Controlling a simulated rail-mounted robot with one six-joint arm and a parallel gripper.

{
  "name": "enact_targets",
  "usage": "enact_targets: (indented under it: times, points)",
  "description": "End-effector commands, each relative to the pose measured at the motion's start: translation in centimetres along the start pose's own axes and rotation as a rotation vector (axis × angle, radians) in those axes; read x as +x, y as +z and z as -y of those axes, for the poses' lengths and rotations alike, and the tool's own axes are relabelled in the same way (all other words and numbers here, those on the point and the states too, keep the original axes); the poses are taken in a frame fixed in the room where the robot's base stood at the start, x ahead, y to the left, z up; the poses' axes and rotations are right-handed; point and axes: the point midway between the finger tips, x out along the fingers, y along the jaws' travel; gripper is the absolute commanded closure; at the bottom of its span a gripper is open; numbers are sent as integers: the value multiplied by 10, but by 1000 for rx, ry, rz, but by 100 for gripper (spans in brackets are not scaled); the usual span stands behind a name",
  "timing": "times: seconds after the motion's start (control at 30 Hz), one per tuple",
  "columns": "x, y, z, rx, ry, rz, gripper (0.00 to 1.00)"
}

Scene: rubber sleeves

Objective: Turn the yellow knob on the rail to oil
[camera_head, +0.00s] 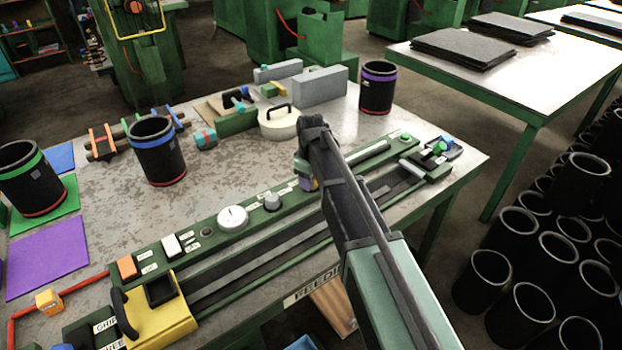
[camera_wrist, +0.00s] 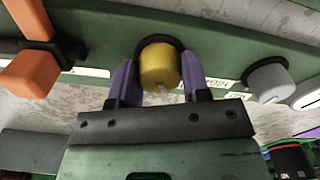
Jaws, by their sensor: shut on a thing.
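The yellow knob (camera_wrist: 160,66) sits on the green rail (camera_wrist: 215,32) in the wrist view, with a pale pointer mark on its face toward the lower right. My gripper (camera_wrist: 160,80) has its two purple-grey fingers on either side of the knob, shut on it. In the head view my gripper (camera_head: 308,182) is down at the rail (camera_head: 190,226), to the right of the grey knob, and my arm hides most of the yellow knob. The small labels beside the knob are partly covered by a finger, and I cannot read "oil" on them.
A grey knob (camera_wrist: 268,80) and an orange lever (camera_wrist: 32,68) flank the yellow knob on the rail. A white dial (camera_head: 233,217) and a yellow carriage (camera_head: 160,312) are further left. A cream round container with a black handle (camera_head: 279,124) stands behind my gripper.

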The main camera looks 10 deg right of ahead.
Motion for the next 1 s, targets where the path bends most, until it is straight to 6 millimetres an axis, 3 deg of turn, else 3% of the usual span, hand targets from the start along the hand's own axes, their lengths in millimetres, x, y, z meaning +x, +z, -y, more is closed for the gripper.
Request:
enact_targets:
  times: [0.27,1.0]
  points:
    - [0,0,0,148,0,0,81]
    - [0,0,0,810,0,0,81]
